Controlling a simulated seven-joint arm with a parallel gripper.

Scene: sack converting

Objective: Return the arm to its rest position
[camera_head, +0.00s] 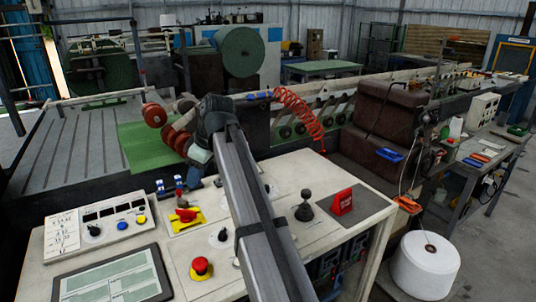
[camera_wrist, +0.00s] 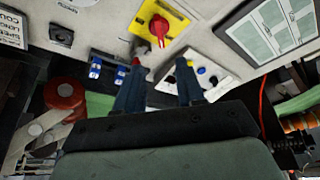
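My arm reaches from the bottom of the head view over the control desk (camera_head: 150,232). My gripper (camera_head: 191,177) is at its end, low over the back left part of the desk top, partly hidden by my wrist. In the wrist view my gripper (camera_wrist: 160,72) shows two dark blue fingers standing apart. The gap between them looks empty, so it is open. A small grey knob with a red part (camera_wrist: 140,50) appears close to the left fingertip; I cannot tell whether they touch.
Near my gripper are blue switches (camera_head: 161,189) and a red rotary switch on a yellow plate (camera_head: 187,217). The desk also holds a red emergency button (camera_head: 201,267), a black joystick (camera_head: 304,208), a red block (camera_head: 343,202) and a screen (camera_head: 112,278). Rollers (camera_head: 153,115) stand behind.

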